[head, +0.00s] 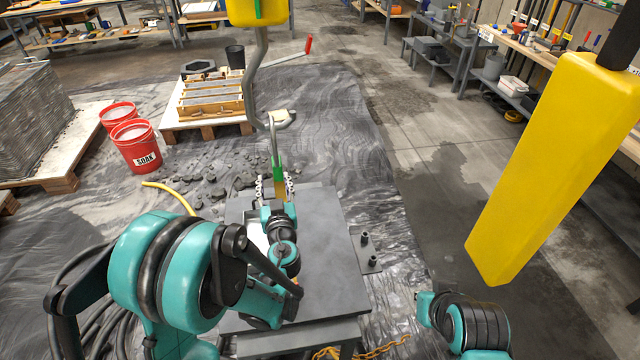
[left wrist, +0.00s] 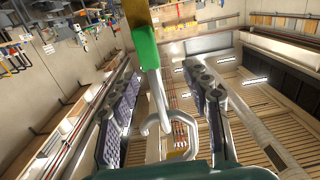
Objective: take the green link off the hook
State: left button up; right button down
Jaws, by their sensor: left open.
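The green link (head: 277,172) hangs upright below the grey hook (head: 255,85), with grey metal above its green part. The grey hook comes down from a yellow block at the top of the head view. In the left wrist view the green part (left wrist: 145,47) shows at top centre, with a grey bar and a curved grey end beside it. My left gripper (head: 275,190) is open, its fingers on either side of the link's lower part. In the left wrist view both fingers stand clear of the green part.
A dark slab table (head: 325,255) lies beneath my left gripper. A large yellow bar (head: 555,160) hangs at right. Red buckets (head: 137,147) and a pallet with a wooden mould (head: 212,98) stand at left. Rubble lies behind the table. The floor at centre right is open.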

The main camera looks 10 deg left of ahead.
aim_at(277, 169)
pick_arm(q)
jog(key=shift+w+d+f, duration=0.15)
jog(key=shift+w+d, duration=0.1)
jog(key=shift+d, duration=0.3)
jog(key=shift+w+d+h, duration=0.15)
jog(key=shift+w+h, duration=0.1)
jog(key=shift+h, duration=0.05)
jog(key=b+x, duration=0.1)
jog(key=x, duration=0.6)
grip_shut()
